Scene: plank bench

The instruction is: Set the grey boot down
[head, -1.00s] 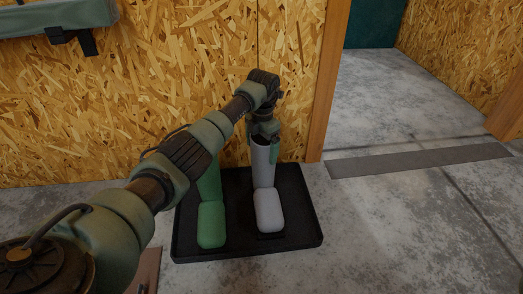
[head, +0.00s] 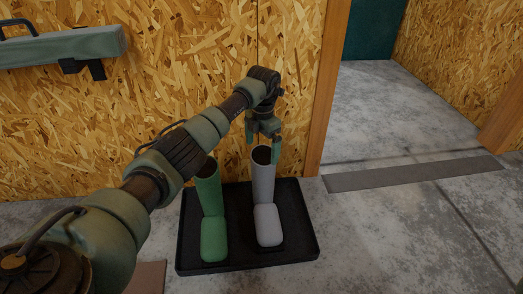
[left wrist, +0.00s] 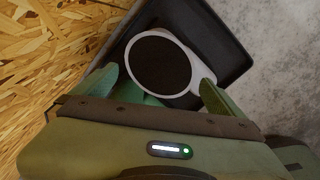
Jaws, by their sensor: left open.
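The grey boot (head: 267,222) stands upright on the right side of a black tray (head: 300,215), its toe towards me. A green boot (head: 213,238) stands beside it on the left side of the tray, its upper part close to my arm in the picture. My left gripper (head: 264,143) is open and empty just above the top of the grey boot. In the left wrist view, the grey boot's round opening (left wrist: 160,64) lies just beyond my two spread green fingers. My right gripper does not show.
A chipboard wall (head: 150,100) stands right behind the tray. A doorway with a wooden post (head: 325,90) and a floor strip (head: 410,174) is at the right. A grey-green rail (head: 60,48) hangs at upper left. Concrete floor right of the tray is clear.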

